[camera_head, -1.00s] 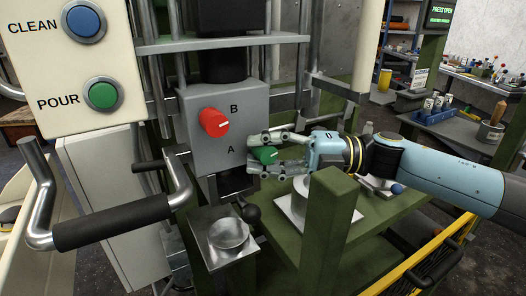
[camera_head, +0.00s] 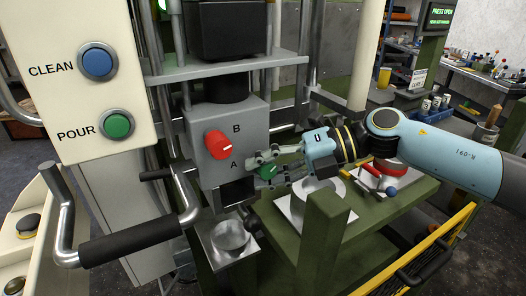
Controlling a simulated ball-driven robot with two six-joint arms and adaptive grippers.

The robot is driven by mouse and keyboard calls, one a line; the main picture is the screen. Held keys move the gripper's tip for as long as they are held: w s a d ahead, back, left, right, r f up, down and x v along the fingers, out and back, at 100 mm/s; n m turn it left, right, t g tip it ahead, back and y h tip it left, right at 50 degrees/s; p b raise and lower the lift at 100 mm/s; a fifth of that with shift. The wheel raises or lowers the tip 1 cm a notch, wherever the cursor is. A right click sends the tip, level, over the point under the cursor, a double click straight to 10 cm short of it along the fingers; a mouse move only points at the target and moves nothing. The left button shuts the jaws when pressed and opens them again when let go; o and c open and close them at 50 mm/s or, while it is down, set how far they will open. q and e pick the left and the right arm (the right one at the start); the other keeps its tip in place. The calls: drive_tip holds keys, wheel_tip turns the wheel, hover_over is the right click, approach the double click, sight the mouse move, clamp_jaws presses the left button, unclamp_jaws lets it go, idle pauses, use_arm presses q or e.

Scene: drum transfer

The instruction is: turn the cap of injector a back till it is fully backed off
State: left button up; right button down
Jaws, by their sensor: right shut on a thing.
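The grey injector block (camera_head: 241,124) carries a red cap (camera_head: 218,144) beside the letter B and a green cap (camera_head: 267,171) beside the letter A. My right gripper (camera_head: 265,166) comes in from the right and is shut on the green cap, one finger above it and one below. The fingers hide part of the cap, and its white mark is hard to read. The red cap is free, with a white mark on its face. My left gripper is not in view.
A panel with blue CLEAN (camera_head: 97,62) and green POUR (camera_head: 117,125) buttons stands at the left. A black-gripped handle (camera_head: 130,241) crosses the front left. A green post (camera_head: 322,245) stands below my right arm. A metal cup plate (camera_head: 229,238) sits under the block.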

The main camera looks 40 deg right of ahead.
drive_tip(key=h+p, duration=0.1)
drive_tip(key=n+h+p, duration=0.1)
drive_tip(key=shift+r+g+h, duration=0.3)
drive_tip(key=shift+g, duration=0.1)
drive_tip(key=shift+f+g+h+p, duration=0.1)
drive_tip(key=shift+g+h+p, duration=0.2)
drive_tip(key=shift+h+p, duration=0.35)
drive_tip(key=shift+f+n+h, duration=0.15)
drive_tip(key=shift+n+h, duration=0.45)
drive_tip(key=shift+h, duration=0.65)
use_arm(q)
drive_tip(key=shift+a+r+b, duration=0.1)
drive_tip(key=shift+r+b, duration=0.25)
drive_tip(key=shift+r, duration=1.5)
use_arm(e)
drive_tip(key=shift+f+n+g+h, duration=0.1)
drive_tip(key=shift+n+g+h, duration=0.3)
drive_tip(key=shift+h, duration=0.9)
drive_tip(key=shift+d, duration=0.1)
drive_tip(key=c, duration=1)
unclamp_jaws()
drive_tip(key=shift+o, duration=0.2)
